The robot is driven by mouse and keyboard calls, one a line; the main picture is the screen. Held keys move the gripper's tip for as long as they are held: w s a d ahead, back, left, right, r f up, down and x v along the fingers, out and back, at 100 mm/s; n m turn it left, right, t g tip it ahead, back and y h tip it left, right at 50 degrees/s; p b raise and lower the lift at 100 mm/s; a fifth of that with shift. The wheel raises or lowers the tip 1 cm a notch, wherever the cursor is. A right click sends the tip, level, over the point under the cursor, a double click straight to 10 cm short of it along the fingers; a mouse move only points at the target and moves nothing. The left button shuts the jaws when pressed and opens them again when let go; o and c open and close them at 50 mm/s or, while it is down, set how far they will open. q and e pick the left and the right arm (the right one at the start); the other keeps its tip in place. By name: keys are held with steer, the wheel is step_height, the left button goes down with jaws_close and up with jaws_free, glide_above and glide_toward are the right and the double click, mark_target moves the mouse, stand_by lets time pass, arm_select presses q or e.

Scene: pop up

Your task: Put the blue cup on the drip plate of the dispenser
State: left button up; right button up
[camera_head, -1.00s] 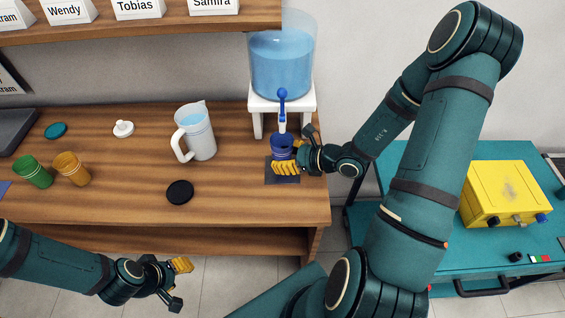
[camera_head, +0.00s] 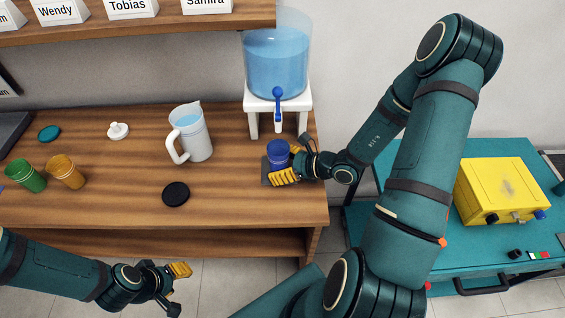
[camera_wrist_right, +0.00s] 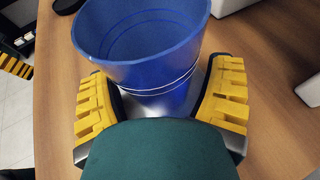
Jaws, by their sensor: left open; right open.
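My right gripper (camera_head: 289,165) is open around the cup, one yellow finger on each side. In the right wrist view the cup (camera_wrist_right: 150,50) stands between the spread fingers (camera_wrist_right: 160,100), with a gap visible at the right; contact at the left is unclear. The cup's base is partly hidden by the gripper. My left gripper (camera_head: 177,284) is open and empty in front of the table.
The dispenser (camera_head: 278,65) holds water on a white stand. A water jug (camera_head: 192,135) and a black lid (camera_head: 176,194) lie to the left. Green (camera_head: 25,175) and orange (camera_head: 67,170) cups stand further left. A yellow box (camera_head: 500,190) sits on the right-hand cart.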

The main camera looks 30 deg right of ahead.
steer(key=shift+r, duration=0.2)
steer(key=p+v, duration=0.2)
steer(key=v, duration=1)
